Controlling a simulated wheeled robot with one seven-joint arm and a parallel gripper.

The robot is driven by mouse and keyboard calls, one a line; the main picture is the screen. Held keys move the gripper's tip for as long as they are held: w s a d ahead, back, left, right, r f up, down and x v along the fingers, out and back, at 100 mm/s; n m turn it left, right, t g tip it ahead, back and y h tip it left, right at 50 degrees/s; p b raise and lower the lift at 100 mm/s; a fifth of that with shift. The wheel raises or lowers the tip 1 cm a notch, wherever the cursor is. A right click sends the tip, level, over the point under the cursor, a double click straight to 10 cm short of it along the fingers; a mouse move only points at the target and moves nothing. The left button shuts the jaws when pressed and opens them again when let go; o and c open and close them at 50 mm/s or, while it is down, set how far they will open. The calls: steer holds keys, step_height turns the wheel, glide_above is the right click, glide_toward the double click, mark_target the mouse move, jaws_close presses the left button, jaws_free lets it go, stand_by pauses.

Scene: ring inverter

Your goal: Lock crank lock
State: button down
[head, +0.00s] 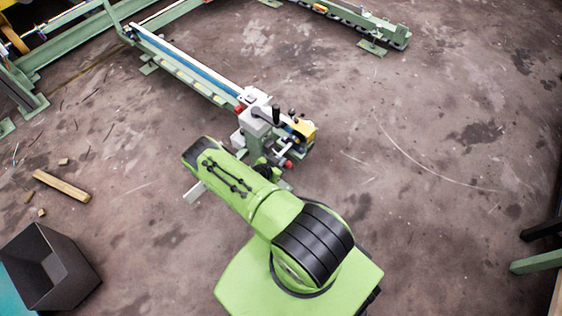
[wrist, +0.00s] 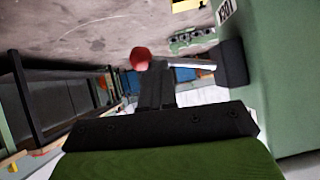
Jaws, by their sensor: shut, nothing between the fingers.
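A small machine unit (head: 258,128) with grey, green and yellow parts stands at the near end of a long rail. It has a black upright handle (head: 276,114) on top and a red knob (head: 288,164) at its near side. In the wrist view a red knob (wrist: 141,58) sits on a metal rod that runs right to a black collar (wrist: 232,62) on a green housing (wrist: 280,75). My gripper (wrist: 160,70) is shut and empty, its tips close to the knob and rod. I cannot tell whether they touch. My arm hides the gripper in the head view.
The green rail (head: 185,65) runs from the unit to the upper left. A dark open box (head: 45,265) and a wooden block (head: 61,185) lie at the left. The floor on the right is mostly clear, with green and dark beams (head: 540,262) at the right edge.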

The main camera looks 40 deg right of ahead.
steer(key=shift+s+d+f+b, duration=0.1)
steer(key=shift+s+f+b, duration=0.25)
steer(key=shift+f, duration=0.3)
steer(key=shift+s+d+f+b, duration=0.1)
steer(key=shift+f+b, duration=0.35)
steer(key=shift+f, duration=0.15)
steer(key=shift+w+a, duration=0.2)
steer(key=shift+w, duration=0.25)
steer(key=shift+a, duration=0.1)
